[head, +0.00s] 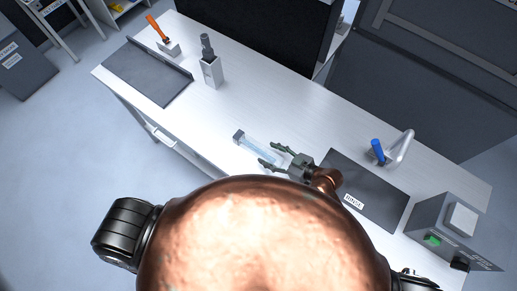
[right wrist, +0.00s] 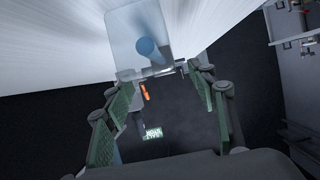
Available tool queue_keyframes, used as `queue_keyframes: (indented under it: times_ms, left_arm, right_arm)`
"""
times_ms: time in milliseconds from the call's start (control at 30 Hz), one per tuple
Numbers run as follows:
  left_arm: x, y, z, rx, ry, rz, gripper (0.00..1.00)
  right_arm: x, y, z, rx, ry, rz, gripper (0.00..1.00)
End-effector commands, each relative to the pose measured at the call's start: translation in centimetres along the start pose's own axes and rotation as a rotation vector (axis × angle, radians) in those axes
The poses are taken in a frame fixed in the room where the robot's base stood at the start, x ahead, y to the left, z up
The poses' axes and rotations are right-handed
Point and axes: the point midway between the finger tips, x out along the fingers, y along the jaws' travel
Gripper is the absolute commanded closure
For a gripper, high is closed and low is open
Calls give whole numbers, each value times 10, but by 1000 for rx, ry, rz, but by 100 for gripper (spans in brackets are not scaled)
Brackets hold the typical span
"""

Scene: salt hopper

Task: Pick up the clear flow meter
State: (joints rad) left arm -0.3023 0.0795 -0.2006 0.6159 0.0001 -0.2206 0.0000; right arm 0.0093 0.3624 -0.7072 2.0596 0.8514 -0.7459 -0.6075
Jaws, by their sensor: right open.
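The clear flow meter (head: 257,144), a see-through block with a pale blue tint, lies on the white table in front of my body. In the right wrist view the clear flow meter (right wrist: 176,25) shows at the top centre with a blue cylinder in it. My right gripper (head: 270,154) is open at the flow meter's right end, with its fingers spread to either side of it. In the right wrist view the open fingers (right wrist: 159,72) point toward the flow meter; I cannot tell if they touch it. My left gripper is not in view.
A dark mat labelled RINSE (head: 372,187) lies right of my right gripper. Behind it stand a blue object (head: 377,149) and a grey curved pipe (head: 401,147). A grey box (head: 450,232) is at the far right. A holder with a dark tool (head: 211,70) and a dark mat (head: 140,73) are at left.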

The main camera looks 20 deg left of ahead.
Motion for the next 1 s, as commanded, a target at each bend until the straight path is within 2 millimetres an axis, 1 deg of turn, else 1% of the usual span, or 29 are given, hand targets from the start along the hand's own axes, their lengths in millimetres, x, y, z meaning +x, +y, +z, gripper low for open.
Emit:
queue_keyframes:
  times_ms: [33, 167, 333, 400, 500, 600, 767, 1000]
  left_arm:
    - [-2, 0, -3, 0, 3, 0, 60]
    - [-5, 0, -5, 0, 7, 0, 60]
    - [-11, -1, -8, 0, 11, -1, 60]
    - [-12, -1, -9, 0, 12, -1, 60]
    - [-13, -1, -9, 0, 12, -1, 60]
    - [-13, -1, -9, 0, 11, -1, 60]
    - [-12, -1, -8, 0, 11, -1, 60]
    - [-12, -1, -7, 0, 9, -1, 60]
  right_arm:
    - [6, 0, -2, 1, 2, -1, 48]
    - [18, 0, -4, 2, 1, -1, 48]
    - [41, 2, -9, 2, 2, -3, 48]
    - [51, 2, -8, 3, 1, -2, 48]
    - [60, 2, -7, 1, 0, -2, 48]
    - [63, 2, -6, 0, 0, -1, 48]
    - [63, 2, -6, 0, -1, -1, 48]
    - [62, 2, -6, 0, 0, -2, 63]
